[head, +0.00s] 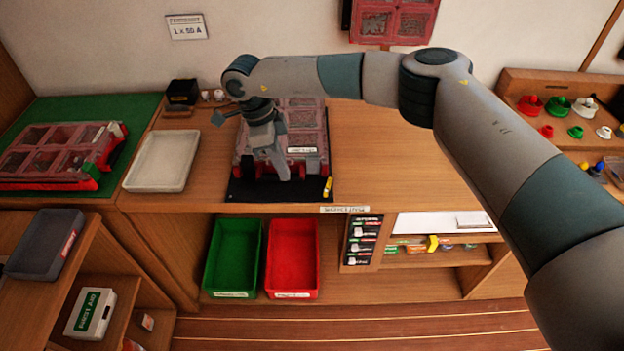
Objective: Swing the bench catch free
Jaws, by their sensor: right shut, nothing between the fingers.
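A red case (310,128) with a clear compartment lid stands on a black mat (245,190) on the wooden bench. A small yellow piece (327,187) sits at the mat's front right, just in front of the case; it may be the catch, but it is too small to tell how it is set. My right gripper (284,176) points down at the case's front edge, left of the yellow piece and apart from it. It is shut and empty. My right arm hides part of the case's back and left side. My left gripper is out of view.
A white tray (160,162) lies left of the mat, and a second red case (60,152) rests on a green mat further left. Green (232,258) and red (291,258) bins stand under the bench. The benchtop right of the mat is clear beneath my arm.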

